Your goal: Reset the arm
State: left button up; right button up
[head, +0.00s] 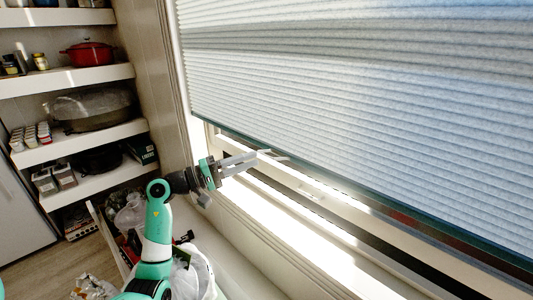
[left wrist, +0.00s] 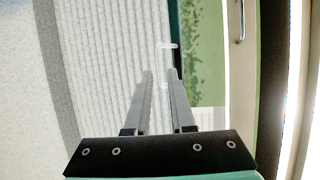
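My left arm reaches up from the bottom of the head view, and its left gripper (head: 258,159) is at the lower edge of the window blind (head: 340,100). In the left wrist view, the two long grey fingers of the left gripper (left wrist: 159,74) stand apart with nothing held between them. A small pale tab (left wrist: 167,46) at the blind's edge shows just beyond the fingertips. It cannot be told whether the fingers touch it. The blind covers most of the window and hangs a little above the sill. My right gripper is not in view.
A window sill (head: 262,215) runs below the blind, close to my left gripper. Shelves (head: 95,135) at the left hold a red pot (head: 88,54), a large covered dish (head: 92,107) and small jars. A white bag (head: 197,275) lies beside my left arm.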

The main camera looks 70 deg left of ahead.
pick_arm(q)
jog(key=s, duration=0.3)
jog(key=shift+s+f, duration=0.3)
